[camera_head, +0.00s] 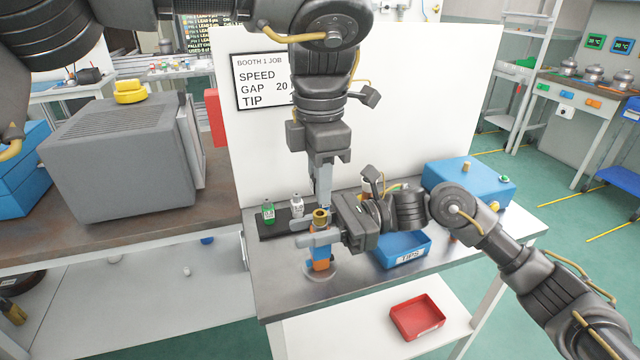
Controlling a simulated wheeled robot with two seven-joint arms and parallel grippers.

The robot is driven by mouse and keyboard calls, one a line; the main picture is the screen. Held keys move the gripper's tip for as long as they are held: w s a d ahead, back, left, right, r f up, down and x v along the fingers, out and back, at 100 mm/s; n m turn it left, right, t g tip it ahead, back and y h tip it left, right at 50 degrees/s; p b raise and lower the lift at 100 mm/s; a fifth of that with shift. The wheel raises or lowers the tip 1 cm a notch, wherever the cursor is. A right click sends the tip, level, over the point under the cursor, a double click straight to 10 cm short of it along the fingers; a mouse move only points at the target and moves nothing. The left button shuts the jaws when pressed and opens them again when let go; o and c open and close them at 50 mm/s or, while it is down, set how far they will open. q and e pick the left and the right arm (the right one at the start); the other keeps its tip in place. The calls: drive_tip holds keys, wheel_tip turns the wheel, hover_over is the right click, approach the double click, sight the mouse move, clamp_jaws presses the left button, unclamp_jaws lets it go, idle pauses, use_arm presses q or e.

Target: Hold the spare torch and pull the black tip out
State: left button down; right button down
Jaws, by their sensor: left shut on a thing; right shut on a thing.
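The spare torch (320,262), with an orange and blue body and a brass collar at its top, stands upright on the metal table. My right gripper (311,234) comes in from the right and is shut on the torch just below the collar. My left gripper (325,207) points down from above, its fingertips right at the collar. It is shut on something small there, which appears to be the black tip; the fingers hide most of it. I cannot tell whether the tip is still seated in the torch.
A dark rack (273,232) with a green-labelled bottle (268,211) and a white bottle (297,206) is left of the torch. A blue TIPS bin (408,257) and a blue box (468,187) are to the right. A red tray (417,318) lies on the lower shelf.

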use_arm(q)
drive_tip(key=shift+r, duration=2)
use_arm(e)
drive_tip(key=c, duration=1)
unclamp_jaws()
